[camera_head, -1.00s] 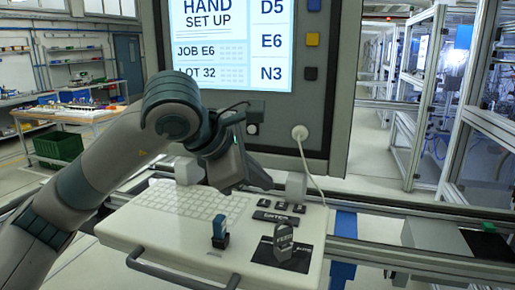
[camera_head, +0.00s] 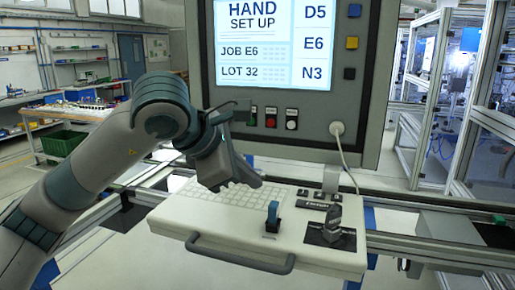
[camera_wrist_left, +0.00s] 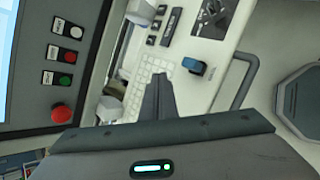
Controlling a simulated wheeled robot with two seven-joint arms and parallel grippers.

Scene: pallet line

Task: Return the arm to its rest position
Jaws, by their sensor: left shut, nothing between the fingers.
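My left gripper (camera_head: 254,183) is shut and empty, held over the left part of the keyboard tray, above the keys. In the left wrist view its closed fingers (camera_wrist_left: 158,85) point towards the keyboard (camera_wrist_left: 150,72). My left arm comes in from the left, bent at the elbow. My right gripper is not in view.
The white keyboard tray (camera_head: 215,228) has a dark front handle (camera_head: 240,257). A blue-and-black piece (camera_head: 272,217) and a grey piece on a black pad (camera_head: 333,222) stand on it. The screen panel (camera_head: 285,125), with buttons and a cable, rises behind.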

